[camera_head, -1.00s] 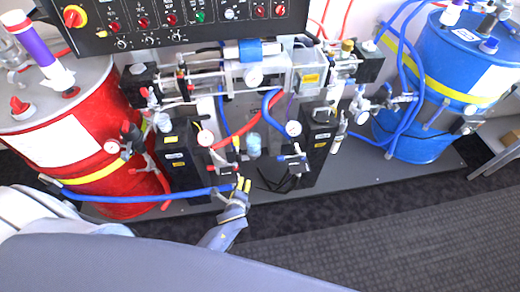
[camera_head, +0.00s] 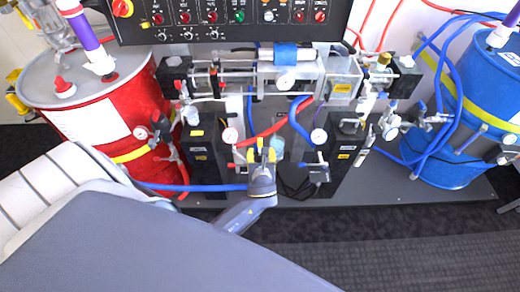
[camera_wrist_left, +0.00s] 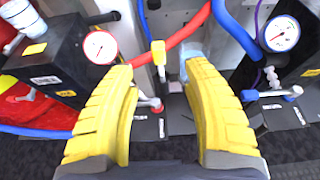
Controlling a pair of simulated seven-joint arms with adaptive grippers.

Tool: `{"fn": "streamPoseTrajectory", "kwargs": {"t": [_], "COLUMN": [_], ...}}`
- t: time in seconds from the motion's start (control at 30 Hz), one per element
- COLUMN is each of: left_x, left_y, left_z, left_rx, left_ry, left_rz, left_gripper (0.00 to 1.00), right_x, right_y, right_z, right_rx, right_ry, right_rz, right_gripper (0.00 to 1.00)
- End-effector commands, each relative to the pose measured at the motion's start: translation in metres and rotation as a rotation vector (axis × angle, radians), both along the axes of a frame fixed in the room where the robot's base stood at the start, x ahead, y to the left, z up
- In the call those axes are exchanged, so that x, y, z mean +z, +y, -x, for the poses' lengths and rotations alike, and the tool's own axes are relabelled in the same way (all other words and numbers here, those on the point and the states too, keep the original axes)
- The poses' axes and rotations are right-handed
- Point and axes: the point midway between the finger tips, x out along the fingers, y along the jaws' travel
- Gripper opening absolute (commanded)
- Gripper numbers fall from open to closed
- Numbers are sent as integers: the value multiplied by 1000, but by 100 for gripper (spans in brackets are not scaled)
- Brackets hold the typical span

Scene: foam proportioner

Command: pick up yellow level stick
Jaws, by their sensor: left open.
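The yellow level stick (camera_wrist_left: 158,52) is a short upright yellow handle on a pale stem in the left wrist view. In the head view it appears as a small yellow tip (camera_head: 259,144) just beyond my left gripper (camera_head: 261,157). My left gripper has ribbed yellow fingers, spread wide and empty in the left wrist view (camera_wrist_left: 165,75). There the stick shows in the gap between the fingertips, a little left of its middle and farther off. I see no contact between fingers and stick. My right gripper is out of view.
A red-handled lever (camera_wrist_left: 150,103) sits just below the stick. A red hose (camera_wrist_left: 185,32) passes close by. Black pump boxes with gauges (camera_head: 230,135) flank the area. A blue hose (camera_head: 200,188) runs low on the left. Red (camera_head: 60,95) and blue drums (camera_head: 470,75) stand either side.

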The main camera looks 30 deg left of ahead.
Motion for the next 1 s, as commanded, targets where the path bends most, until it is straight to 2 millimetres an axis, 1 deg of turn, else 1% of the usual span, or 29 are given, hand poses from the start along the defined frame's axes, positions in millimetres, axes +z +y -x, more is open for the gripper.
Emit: {"fn": "streamPoseTrajectory", "kwargs": {"t": [0.03, 0.1, 0.3, 0.4, 0.73, 1.0], "left_x": [-4, -8, -20, -24, -31, -44], "left_y": [6, 12, 27, 32, 41, 59], "left_z": [-8, -18, -41, -48, -60, -83], "left_rx": [1, 0, 1, 0, 1, 0], "left_ry": [1, 0, -1, -1, 0, -1], "left_rz": [-4, -3, -1, 0, 0, -1], "left_gripper": [49, 49, 49, 49, 49, 49], "right_x": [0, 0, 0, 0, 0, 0], "right_y": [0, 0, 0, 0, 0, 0], "right_z": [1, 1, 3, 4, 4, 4], "right_rx": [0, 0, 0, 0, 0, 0], "right_ry": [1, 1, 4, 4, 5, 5], "right_rz": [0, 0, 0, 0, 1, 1], "right_gripper": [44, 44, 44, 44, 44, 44]}}
